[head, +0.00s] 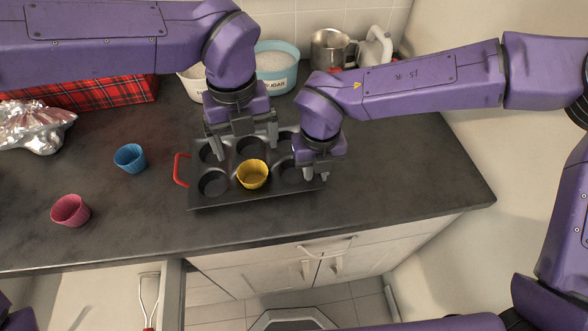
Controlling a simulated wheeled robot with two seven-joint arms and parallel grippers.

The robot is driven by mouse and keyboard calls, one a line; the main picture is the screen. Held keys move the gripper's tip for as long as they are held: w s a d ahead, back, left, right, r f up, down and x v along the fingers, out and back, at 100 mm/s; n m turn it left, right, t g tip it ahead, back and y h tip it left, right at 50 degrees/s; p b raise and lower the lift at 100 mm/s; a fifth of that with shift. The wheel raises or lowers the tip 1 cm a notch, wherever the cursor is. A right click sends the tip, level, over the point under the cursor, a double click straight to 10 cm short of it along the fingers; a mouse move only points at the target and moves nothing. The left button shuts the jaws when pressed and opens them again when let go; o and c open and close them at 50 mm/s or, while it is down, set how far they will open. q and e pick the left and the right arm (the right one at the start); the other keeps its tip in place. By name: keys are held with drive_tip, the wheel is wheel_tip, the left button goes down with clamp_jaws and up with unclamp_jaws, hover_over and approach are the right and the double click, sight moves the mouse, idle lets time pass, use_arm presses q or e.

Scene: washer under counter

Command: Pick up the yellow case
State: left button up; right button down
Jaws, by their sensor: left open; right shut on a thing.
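The yellow case (252,175) is a small fluted cup. It sits in a front-row, middle cup of the dark muffin tray (230,199), which lies on the counter with a red handle at its left end. My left gripper (245,148) is open above the tray, just behind the yellow case, with its fingers spread apart and nothing between them. My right gripper (316,174) is at the tray's right end, shut on the tray there; its exact hold is partly hidden by the gripper itself.
A blue case (130,158) and a pink case (70,210) stand on the counter at left. Crumpled foil (35,126) and a red tartan box (95,93) are further left. A sugar tub (277,68) and metal jug (330,48) stand behind. The counter right of the tray is clear.

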sight(248, 168)
use_arm(q)
drive_tip(key=a+r+n+h, duration=0.35)
drive_tip(key=a+n, duration=0.25)
drive_tip(key=n, duration=0.2)
drive_tip(key=d+f+n, duration=0.1)
drive_tip(key=f+n, duration=0.1)
drive_tip(key=f, duration=0.2)
drive_tip(key=d+f+n+h, duration=0.1)
drive_tip(key=d+f+n, duration=0.1)
drive_tip(key=f, duration=0.2)
drive_tip(key=d+f+n, duration=0.2)
drive_tip(key=f, duration=0.2)
drive_tip(key=shift+d, duration=0.2)
drive_tip(key=c, duration=1.1)
